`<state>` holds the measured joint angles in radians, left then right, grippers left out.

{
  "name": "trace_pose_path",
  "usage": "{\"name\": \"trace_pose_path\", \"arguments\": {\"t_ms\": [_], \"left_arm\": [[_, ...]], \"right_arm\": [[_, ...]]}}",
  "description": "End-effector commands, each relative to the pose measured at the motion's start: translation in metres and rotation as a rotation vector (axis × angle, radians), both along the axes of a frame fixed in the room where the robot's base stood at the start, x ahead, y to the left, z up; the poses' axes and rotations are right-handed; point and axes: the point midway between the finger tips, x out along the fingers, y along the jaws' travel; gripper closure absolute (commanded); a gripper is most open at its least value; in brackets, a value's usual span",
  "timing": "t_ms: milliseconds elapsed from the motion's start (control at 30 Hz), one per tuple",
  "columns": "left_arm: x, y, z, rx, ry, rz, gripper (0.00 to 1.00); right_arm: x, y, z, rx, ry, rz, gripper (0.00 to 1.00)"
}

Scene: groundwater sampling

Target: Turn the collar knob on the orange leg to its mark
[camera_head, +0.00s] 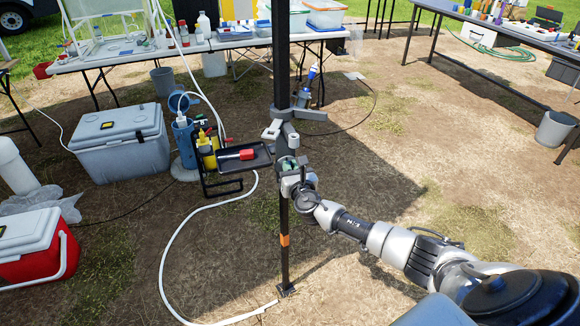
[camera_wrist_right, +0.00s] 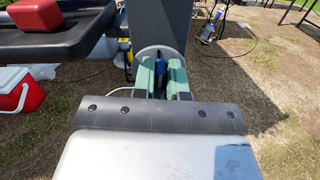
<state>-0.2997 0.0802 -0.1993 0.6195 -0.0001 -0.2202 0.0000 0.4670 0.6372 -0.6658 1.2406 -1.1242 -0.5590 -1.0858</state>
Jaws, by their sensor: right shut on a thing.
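The leg (camera_head: 284,210) is a dark upright post with an orange band (camera_head: 284,240) low on it. Grey collar parts (camera_head: 286,138) sit around the post at mid height. My right gripper (camera_head: 290,164) is at the post just below these parts, reaching in from the right. In the right wrist view its green fingers (camera_wrist_right: 161,72) are shut on the collar knob, of which a dark blue part (camera_wrist_right: 160,66) shows between them. A grey round rim shows behind the fingers, against the post. The knob's mark cannot be made out. My left gripper is not in view.
A small black tray (camera_head: 228,164) with a red item (camera_head: 246,154) is fixed beside the post, left of my gripper. A grey cooler (camera_head: 112,163) and a red cooler (camera_head: 64,256) stand at left. Tables with supplies stand behind. A white hose runs along the ground.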

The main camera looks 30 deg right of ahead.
Motion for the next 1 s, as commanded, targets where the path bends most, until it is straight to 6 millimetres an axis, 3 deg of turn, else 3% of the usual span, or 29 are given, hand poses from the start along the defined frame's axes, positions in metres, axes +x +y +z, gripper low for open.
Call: {"name": "trace_pose_path", "arguments": {"t_ms": [767,800,933,1000], "left_arm": [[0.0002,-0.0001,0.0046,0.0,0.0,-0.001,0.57],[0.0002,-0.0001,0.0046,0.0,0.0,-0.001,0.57],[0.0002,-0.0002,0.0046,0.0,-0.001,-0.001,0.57],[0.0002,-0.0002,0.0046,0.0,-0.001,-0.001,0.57]], "right_arm": [[0.0002,0.0014,-0.0011,-0.08,0.019,0.0,1.0],[0.0002,0.0014,-0.0011,-0.079,0.019,0.0,0.81],[0.0002,0.0014,-0.0009,-0.079,0.019,0.0,0.61],[0.0003,0.0013,-0.0008,-0.078,0.019,0.0,0.57]]}}
